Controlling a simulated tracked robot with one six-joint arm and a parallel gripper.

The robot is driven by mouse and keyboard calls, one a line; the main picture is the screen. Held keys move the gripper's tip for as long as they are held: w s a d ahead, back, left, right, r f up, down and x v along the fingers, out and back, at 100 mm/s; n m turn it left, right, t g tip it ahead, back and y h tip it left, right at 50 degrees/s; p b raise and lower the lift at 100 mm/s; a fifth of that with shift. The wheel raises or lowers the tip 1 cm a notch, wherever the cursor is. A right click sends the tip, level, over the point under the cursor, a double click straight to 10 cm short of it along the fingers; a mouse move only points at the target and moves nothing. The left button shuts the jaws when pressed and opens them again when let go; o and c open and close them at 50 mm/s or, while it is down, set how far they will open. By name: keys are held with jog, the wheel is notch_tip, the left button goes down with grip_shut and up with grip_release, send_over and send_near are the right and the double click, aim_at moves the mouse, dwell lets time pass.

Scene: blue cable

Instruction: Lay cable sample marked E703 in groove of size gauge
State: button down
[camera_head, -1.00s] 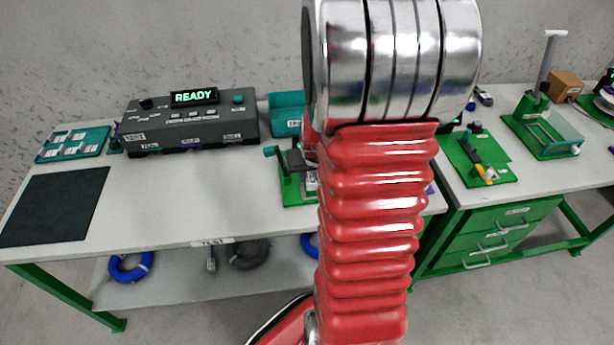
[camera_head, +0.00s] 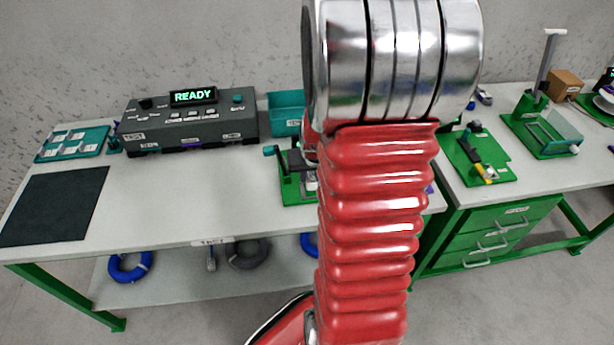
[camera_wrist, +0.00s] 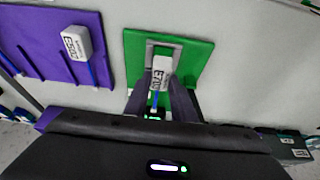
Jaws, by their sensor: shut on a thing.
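In the wrist view my gripper (camera_wrist: 159,95) is shut on a cable sample (camera_wrist: 160,74) with a white tag. The tag's dark marking is too small and turned to read surely. The held sample is over a green plate (camera_wrist: 200,55) that bears a grey block, which looks like the size gauge (camera_wrist: 153,46). The tag covers part of the block, so its groove is hidden and I cannot tell whether they touch. In the head view my arm hides the gripper and the sample.
A purple board (camera_wrist: 40,40) with another white-tagged blue sample (camera_wrist: 76,42) lies left in the wrist view. In the head view a green fixture (camera_head: 291,190) stands beside my arm. A dark tester box (camera_head: 190,125) reads READY. The table's middle is clear.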

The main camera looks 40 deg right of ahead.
jog(key=shift+f, duration=1.4)
dwell(1.6)
jog(key=c, duration=1.4)
grip_release()
jog(key=shift+r, duration=0.1)
jog(key=shift+s+r, duration=0.1)
jog(key=shift+r, duration=3.8)
